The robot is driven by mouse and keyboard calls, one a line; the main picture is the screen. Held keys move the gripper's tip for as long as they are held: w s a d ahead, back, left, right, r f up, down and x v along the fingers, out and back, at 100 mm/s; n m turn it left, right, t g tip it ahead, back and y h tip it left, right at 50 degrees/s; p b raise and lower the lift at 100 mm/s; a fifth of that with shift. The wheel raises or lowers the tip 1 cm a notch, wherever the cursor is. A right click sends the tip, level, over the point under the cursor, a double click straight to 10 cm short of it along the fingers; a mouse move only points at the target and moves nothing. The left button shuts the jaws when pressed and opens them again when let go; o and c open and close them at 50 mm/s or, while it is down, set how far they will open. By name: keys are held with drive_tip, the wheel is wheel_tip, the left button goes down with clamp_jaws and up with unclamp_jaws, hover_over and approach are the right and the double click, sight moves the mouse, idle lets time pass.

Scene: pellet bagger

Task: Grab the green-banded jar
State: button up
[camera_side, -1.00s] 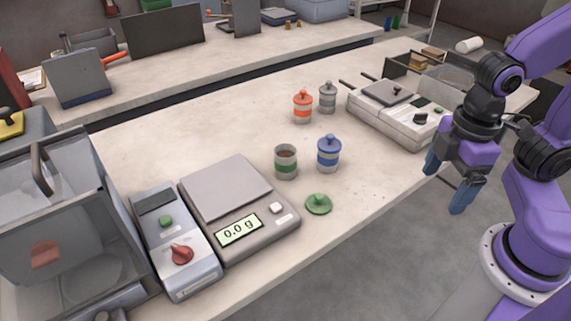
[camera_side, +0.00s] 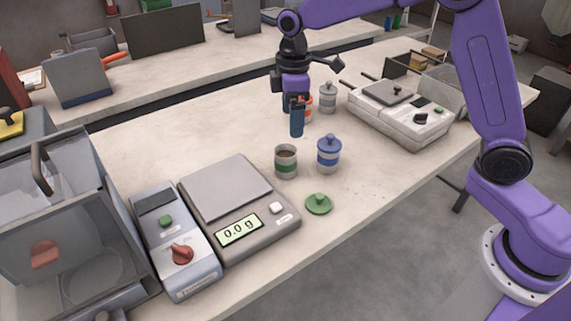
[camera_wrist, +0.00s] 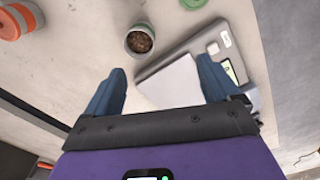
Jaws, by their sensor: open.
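The green-banded jar (camera_side: 286,162) stands upright and lidless on the bench, left of a blue-banded jar (camera_side: 329,154). In the wrist view the green-banded jar (camera_wrist: 140,40) shows brown contents through its open top. It sits ahead of the fingertips, slightly left of the middle between them. A green lid (camera_side: 319,204) lies on the bench in front of the jars. My gripper (camera_side: 292,122) is open and empty, with its fingers pointing down. In the side view it appears behind the green-banded jar and partly covers an orange-banded jar (camera_side: 308,108). In the wrist view the fingers (camera_wrist: 162,68) are spread apart.
A grey-banded jar (camera_side: 328,97) stands behind the orange one. A scale (camera_side: 225,188) reading 0.0 g is left of the green-banded jar, beside a control box (camera_side: 175,240). A sealer-like machine (camera_side: 400,112) is at right. The bench middle left of my gripper is clear.

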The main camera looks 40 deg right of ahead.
sight(285, 163)
drive_tip(key=w+f, duration=0.1)
drive_tip(key=f, duration=0.5)
drive_tip(key=w+f, duration=0.1)
drive_tip(key=f, duration=0.5)
drive_tip(key=w+d+f, duration=0.1)
drive_tip(key=w+f, duration=0.1)
drive_tip(key=f, duration=0.4)
drive_tip(key=shift+w+d+f, duration=0.1)
drive_tip(key=shift+f, duration=0.2)
drive_tip(key=c, duration=1.4)
drive_tip(key=shift+r, duration=0.1)
